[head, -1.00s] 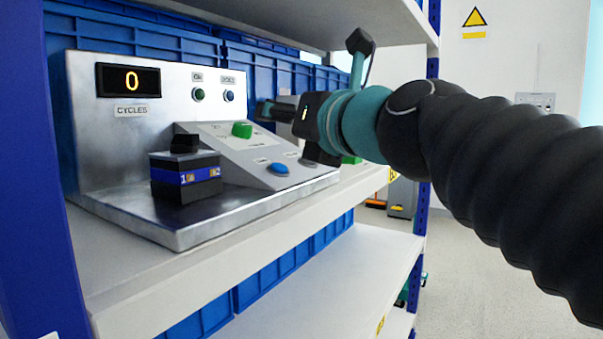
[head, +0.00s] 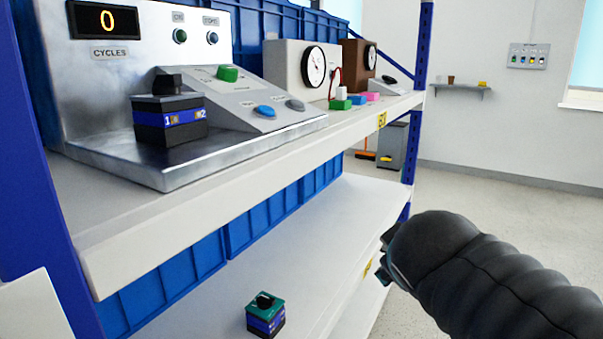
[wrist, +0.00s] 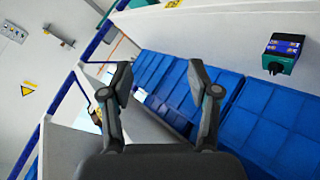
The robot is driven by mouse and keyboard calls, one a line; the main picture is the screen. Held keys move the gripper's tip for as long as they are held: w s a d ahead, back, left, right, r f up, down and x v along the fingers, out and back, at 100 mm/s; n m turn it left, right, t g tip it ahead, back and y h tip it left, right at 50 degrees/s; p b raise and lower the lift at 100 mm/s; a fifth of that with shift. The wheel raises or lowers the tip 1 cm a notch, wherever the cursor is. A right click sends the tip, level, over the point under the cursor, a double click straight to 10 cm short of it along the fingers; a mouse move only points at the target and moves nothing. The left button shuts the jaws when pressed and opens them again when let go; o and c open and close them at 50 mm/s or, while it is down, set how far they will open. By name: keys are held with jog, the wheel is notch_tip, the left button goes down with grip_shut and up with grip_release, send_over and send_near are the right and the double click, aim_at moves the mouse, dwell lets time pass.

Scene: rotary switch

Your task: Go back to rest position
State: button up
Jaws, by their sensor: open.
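My gripper (wrist: 160,82) is open and empty in the wrist view, its two dark fingers spread apart with nothing between them. In the head view my arm is at the lower right, in front of the shelf edge and clear of the console; the fingers are mostly hidden there. The metal console (head: 110,150) stands on the upper shelf. A black block (head: 170,120) with a blue band marked 1 and 2 and a black knob sits on its base. Another block with a green top and black knob (head: 265,314) stands on the lower shelf, also visible in the wrist view (wrist: 283,54).
Blue crates (head: 265,35) line the shelf back. A white gauge box (head: 290,75) and small coloured blocks stand farther along the upper shelf (head: 240,165). A blue post (head: 421,50) marks the shelf end. Floor (head: 500,200) beyond it is open.

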jog(key=s+f+m+g+y, duration=0.2)
jog(key=s+f+m+g, duration=0.2)
jog(key=s+f, duration=0.8)
jog(key=shift+f+m+g+y, duration=0.3)
jog(key=shift+f+m, duration=0.2)
jog(key=shift+m, duration=0.6)
jog(key=shift+a, duration=0.1)
dwell(1.1)
